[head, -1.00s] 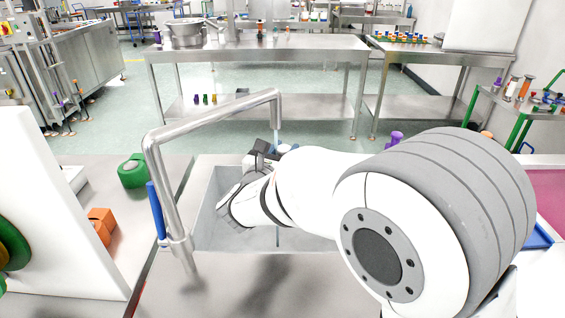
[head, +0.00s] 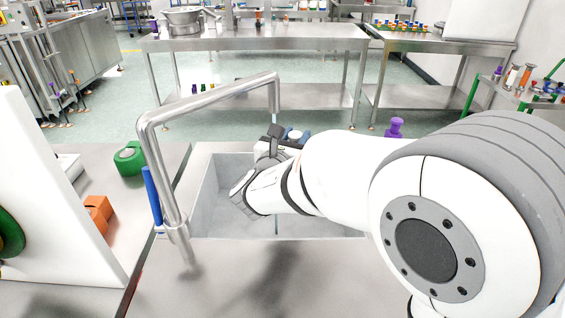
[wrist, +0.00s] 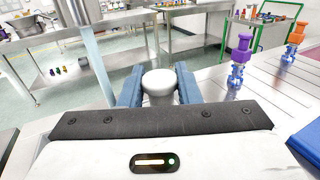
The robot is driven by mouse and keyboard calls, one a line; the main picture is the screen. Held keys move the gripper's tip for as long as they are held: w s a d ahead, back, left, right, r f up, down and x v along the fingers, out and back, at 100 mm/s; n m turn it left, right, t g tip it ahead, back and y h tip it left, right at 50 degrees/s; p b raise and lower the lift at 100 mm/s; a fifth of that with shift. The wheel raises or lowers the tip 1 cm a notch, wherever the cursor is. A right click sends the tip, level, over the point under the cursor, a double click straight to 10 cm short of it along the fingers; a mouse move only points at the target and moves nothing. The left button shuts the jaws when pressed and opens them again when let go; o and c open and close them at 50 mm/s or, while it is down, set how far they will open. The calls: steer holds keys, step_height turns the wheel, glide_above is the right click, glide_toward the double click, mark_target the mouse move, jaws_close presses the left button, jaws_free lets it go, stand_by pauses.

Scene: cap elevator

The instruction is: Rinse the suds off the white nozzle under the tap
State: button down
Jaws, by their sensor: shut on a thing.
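My gripper (wrist: 158,90) is shut on the white nozzle (wrist: 158,82), whose round top shows between the blue fingers in the wrist view. I make out no suds on that top; its lower part is hidden. In the head view my gripper (head: 290,140) is over the far part of the sink, close to the tap's spout, with the nozzle (head: 293,135) partly visible. The metal tap (head: 215,103) arches over the sink, with a blue lever (head: 153,195) on its left. A bluish column, apparently running water (wrist: 97,65), stands left of the nozzle in the wrist view, apart from it.
The sink basin (head: 215,215) lies below my arm. A purple nozzle-like piece (wrist: 241,50) and an orange one (wrist: 295,38) stand upright on the counter to the right.

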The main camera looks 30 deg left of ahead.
steer(key=d, duration=0.1)
steer(key=d+b, duration=0.1)
steer(key=d, duration=0.3)
steer(key=shift+s+d+b, duration=0.15)
steer(key=shift+s+b, duration=0.2)
steer(key=shift+s, duration=0.05)
steer(key=shift+r, duration=0.15)
stand_by(0.9)
